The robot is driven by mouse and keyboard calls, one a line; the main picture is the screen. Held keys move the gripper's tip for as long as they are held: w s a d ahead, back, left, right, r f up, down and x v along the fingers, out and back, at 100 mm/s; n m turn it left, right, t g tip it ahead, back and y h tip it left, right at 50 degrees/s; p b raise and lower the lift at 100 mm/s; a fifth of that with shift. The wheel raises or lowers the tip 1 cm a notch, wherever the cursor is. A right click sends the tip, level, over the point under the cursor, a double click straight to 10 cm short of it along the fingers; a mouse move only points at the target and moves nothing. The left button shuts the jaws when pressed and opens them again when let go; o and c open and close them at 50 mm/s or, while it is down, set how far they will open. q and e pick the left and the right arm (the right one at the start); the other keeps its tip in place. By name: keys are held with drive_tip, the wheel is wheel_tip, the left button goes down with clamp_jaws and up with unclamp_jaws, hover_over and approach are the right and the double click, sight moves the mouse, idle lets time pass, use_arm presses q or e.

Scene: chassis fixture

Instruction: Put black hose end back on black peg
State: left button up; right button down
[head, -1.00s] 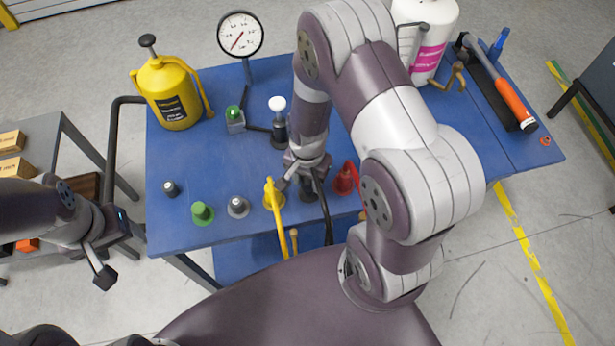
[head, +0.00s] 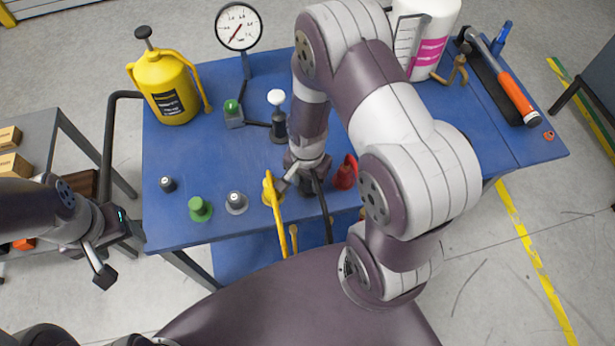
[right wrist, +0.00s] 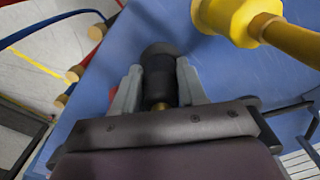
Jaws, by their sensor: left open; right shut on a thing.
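My right gripper (head: 305,181) points down near the front edge of the blue table. It is shut on the black hose end (right wrist: 158,82), which sits between both fingers in the right wrist view. The black hose (head: 327,212) hangs from it over the table's front edge. A dark round part (right wrist: 158,48) shows just beyond the fingertips. It lies in line with the hose end, but I cannot tell whether it is the black peg or whether the hose end is seated. My left gripper (head: 118,254) is open and empty, left of the table.
A yellow hose end (head: 271,190) is close to the left of my right gripper; a red one (head: 345,173) is close to the right. Green (head: 200,209), grey (head: 236,203) and dark (head: 167,184) fittings stand further left. A gauge (head: 239,27) and yellow can (head: 170,90) stand behind.

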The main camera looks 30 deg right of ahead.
drive_tip(key=shift+f+b, duration=0.3)
drive_tip(key=shift+f, duration=0.2)
idle(0.3)
drive_tip(key=c, duration=0.5)
unclamp_jaws()
drive_tip(key=shift+c, duration=0.2)
wheel_tip(320, 180, up, 6)
drive_tip(key=p, duration=0.6)
drive_tip(key=shift+r, duration=0.15)
